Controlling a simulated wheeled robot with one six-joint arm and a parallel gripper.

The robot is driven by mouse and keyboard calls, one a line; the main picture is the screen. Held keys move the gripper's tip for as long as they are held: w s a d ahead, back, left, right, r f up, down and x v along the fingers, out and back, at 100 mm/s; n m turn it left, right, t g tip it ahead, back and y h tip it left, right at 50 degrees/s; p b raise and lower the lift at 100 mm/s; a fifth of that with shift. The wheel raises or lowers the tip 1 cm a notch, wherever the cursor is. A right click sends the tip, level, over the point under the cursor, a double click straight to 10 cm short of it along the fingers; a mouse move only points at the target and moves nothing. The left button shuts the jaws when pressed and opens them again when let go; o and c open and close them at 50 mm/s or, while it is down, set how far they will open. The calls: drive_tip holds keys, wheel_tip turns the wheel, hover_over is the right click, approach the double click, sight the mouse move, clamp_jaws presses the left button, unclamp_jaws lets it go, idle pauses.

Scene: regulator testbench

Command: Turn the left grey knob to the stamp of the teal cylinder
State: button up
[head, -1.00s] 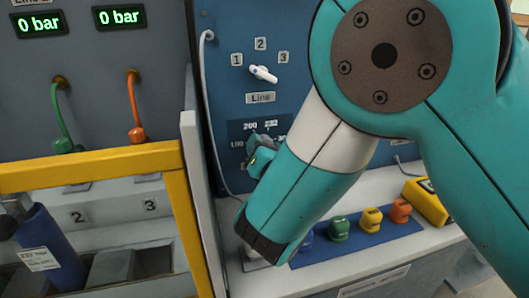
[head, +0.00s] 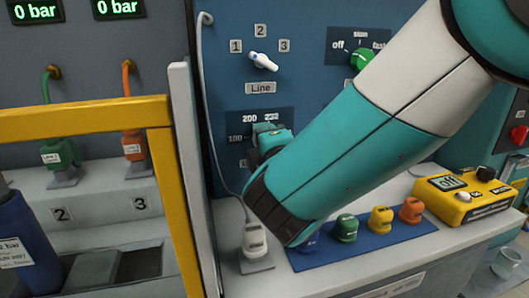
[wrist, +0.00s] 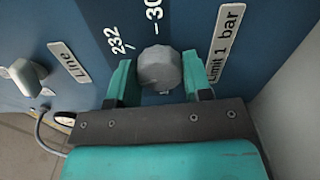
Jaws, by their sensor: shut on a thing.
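The grey knob (wrist: 160,68) stands on the blue panel in the wrist view, between the marks 232 and 30-something, with a "Limit 1 bar" label beside it. My gripper (wrist: 160,76) has its two teal fingers on either side of this knob and is shut on it. I cannot make out the knob's pointer. In the head view my gripper (head: 268,140) is at the dial marked 100, 200 and 232, and hides the knob. A dark blue cylinder (head: 32,245) at the left has a white label ending in "2 bar"; I see no clearly teal cylinder.
A white Line selector (head: 262,61) sits above the dial. Yellow frame bars (head: 85,122) and a grey upright panel (head: 188,150) stand left of my arm. Several coloured plugs (head: 346,228) and a yellow box (head: 462,195) are on the ledge below.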

drive_tip(key=m+b, duration=0.8)
drive_tip(key=shift+f+m, duration=0.15)
drive_tip(key=shift+m, duration=0.25)
idle(0.4)
drive_tip(key=o, duration=0.9)
drive_tip(key=b+v, duration=0.2)
drive_tip(key=v, duration=1.5)
drive_tip(key=shift+s+d+r, duration=0.15)
drive_tip(key=shift+s+r, duration=0.1)
